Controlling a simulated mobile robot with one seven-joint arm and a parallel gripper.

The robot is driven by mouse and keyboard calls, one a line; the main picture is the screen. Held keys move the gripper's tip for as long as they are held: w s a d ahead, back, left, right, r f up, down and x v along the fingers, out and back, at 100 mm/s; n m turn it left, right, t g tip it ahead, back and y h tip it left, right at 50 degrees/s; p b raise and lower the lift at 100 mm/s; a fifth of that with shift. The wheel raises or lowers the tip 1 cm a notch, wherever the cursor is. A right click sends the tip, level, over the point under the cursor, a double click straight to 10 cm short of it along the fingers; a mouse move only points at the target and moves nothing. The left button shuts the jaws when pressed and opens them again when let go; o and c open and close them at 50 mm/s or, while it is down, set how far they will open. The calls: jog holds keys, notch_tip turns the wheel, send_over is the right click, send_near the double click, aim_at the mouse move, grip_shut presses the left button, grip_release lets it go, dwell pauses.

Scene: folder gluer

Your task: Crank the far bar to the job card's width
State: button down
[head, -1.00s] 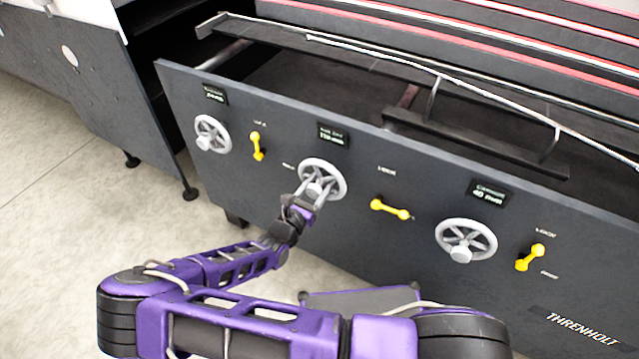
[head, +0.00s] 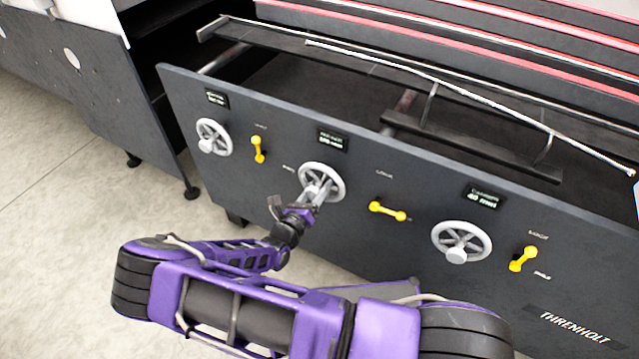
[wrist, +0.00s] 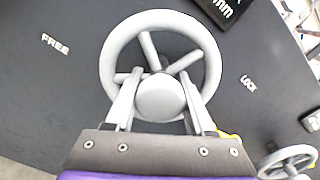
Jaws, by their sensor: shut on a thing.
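The middle handwheel (head: 322,181) is light grey and spoked, on the dark front panel. My gripper (head: 311,194) is at its lower left part, shut on the crank knob. In the wrist view the round grey knob (wrist: 160,97) sits between my two fingers, with the wheel's rim and spokes behind it. The small readout (head: 332,140) above this wheel is too blurred to read surely. Inside the machine, a long dark bar (head: 290,47) lies at the back and a shorter dark bar (head: 475,149) lies nearer. I cannot make out a job card.
Other handwheels stand left (head: 213,138) and right (head: 461,241). Yellow levers are beside the wheels; the one right of the middle wheel (head: 388,211) lies nearly level. The right readout (head: 482,197) seems to say 40 mm. Pale floor (head: 60,260) is clear at left.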

jog(key=n, duration=0.5)
jog(key=shift+n+p, duration=0.35)
jog(key=shift+n, duration=0.35)
jog(key=shift+c, duration=1.4)
grip_release()
jog(key=shift+s, duration=0.1)
jog(key=v, duration=1.7)
jog(key=shift+a, duration=0.15)
jog(key=shift+s, duration=0.1)
